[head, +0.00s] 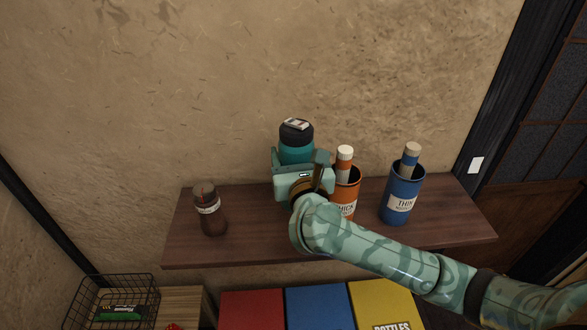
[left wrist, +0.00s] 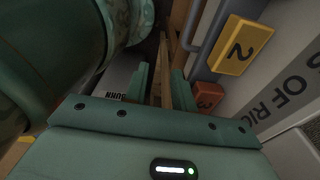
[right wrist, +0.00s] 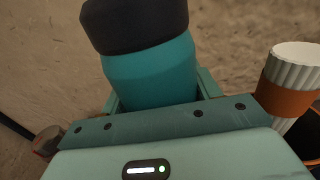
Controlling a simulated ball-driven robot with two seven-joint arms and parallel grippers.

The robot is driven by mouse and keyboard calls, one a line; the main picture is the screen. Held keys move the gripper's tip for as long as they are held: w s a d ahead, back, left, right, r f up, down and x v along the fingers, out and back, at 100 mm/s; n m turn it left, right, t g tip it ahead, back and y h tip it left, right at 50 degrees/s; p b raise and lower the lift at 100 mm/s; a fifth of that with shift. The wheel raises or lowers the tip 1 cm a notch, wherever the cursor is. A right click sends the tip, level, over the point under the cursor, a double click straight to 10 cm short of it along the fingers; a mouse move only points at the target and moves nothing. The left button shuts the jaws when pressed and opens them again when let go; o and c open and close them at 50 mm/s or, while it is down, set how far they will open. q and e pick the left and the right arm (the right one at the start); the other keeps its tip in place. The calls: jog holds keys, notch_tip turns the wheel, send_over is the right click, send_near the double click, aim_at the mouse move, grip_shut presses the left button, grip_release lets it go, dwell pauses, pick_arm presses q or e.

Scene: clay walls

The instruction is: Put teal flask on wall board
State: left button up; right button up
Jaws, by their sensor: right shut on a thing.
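The teal flask (head: 296,152) has a dark lid and stands upright in the head view, at the middle of the wall board (head: 258,240). My right gripper (head: 304,170) is shut on the flask's body. In the right wrist view the flask (right wrist: 152,75) sits between the fingers (right wrist: 158,100). The flask's base is hidden behind my gripper, so I cannot tell whether it touches the board. My left gripper (left wrist: 160,82) shows only in the left wrist view; its fingers are apart with nothing held between them.
A brown bottle (head: 211,213) stands left on the board. An orange cup (head: 346,188) and a blue cup (head: 402,195), each with a bottle inside, stand to the right. Red, blue and yellow bins (head: 251,309) and a wire basket (head: 100,295) are below.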

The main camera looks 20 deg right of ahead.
jog(key=f, duration=0.3)
jog(key=shift+w+f, duration=0.4)
jog(key=shift+f, duration=0.1)
jog(key=o, duration=1)
jog(key=shift+f, duration=0.1)
